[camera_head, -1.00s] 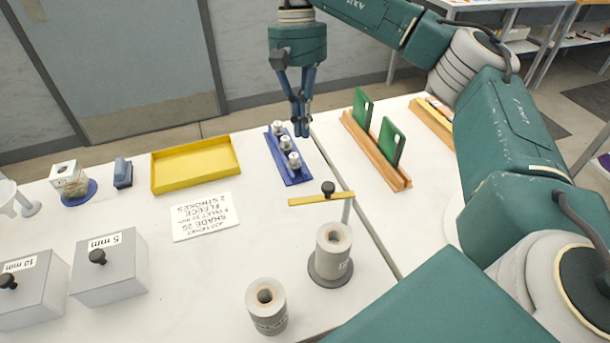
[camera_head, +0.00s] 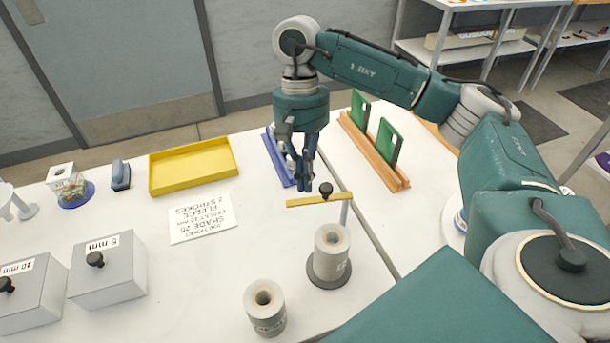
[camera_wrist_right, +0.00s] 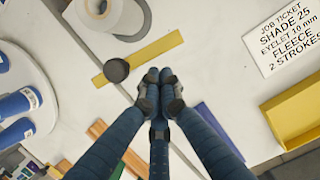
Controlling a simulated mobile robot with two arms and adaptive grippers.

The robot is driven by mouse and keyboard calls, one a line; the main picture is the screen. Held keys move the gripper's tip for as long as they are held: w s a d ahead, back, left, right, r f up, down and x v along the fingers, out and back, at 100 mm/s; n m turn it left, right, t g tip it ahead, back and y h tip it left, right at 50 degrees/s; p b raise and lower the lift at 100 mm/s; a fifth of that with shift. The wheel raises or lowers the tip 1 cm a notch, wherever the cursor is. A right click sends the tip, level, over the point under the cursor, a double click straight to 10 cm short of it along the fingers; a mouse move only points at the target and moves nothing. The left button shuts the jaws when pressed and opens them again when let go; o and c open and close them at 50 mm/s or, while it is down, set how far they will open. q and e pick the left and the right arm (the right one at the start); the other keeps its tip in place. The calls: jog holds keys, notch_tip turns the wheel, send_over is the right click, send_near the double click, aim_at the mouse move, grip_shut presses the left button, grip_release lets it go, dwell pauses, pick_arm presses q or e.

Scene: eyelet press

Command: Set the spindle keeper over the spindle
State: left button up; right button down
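The spindle keeper looks to be the yellow bar with a black knob (camera_head: 320,200), on a thin grey post behind a grey spool (camera_head: 331,245). The bar points left and is clear of the spool's top. The spool stands on a dark round base; I cannot make out the spindle inside its hole. My right gripper (camera_head: 306,188) points down just left of the knob, behind the bar. In the right wrist view its fingertips (camera_wrist_right: 160,76) are together and empty, beside the black knob (camera_wrist_right: 116,70) and apart from it. My left gripper is not in view.
A second grey spool (camera_head: 265,306) stands in front. A blue rack (camera_head: 277,160) is behind my right gripper, a wooden rack with green plates (camera_head: 375,152) to its right. A yellow tray (camera_head: 190,186), job card (camera_head: 202,218) and grey 5 mm box (camera_head: 108,275) lie left.

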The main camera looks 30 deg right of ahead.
jog(key=shift+a, duration=0.1)
dwell(0.3)
jog(key=shift+s+a+n+b, duration=0.15)
jog(key=shift+n+b, duration=0.15)
jog(key=shift+n, duration=0.1)
